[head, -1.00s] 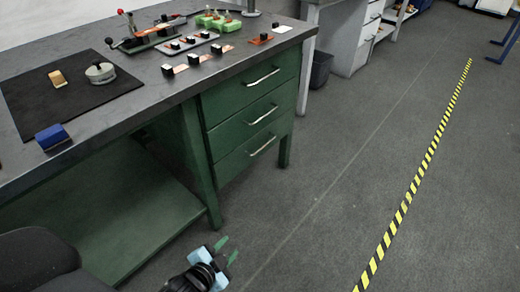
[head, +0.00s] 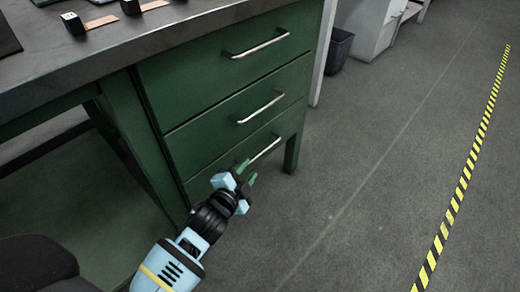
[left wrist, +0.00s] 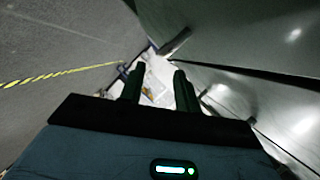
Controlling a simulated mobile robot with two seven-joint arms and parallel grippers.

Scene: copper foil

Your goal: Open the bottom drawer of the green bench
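The green bench (head: 150,135) has a stack of three drawers, each with a silver bar handle. The bottom drawer (head: 222,173) is closed, flush with the drawers above. Its handle (head: 265,149) shows in part, just beyond my left gripper (head: 248,171). The gripper is low in front of the bottom drawer, near the handle's left end. In the left wrist view my left gripper (left wrist: 160,72) has its two dark green fingers apart, with nothing seen between them. I cannot tell whether it touches the handle. My right gripper is not in view.
The middle drawer handle (head: 260,109) and top drawer handle (head: 257,43) are above my gripper. A bench leg (head: 293,153) stands at the right, with a dark bin (head: 338,50) behind. The floor (head: 370,170) is clear up to the yellow-black tape (head: 462,185).

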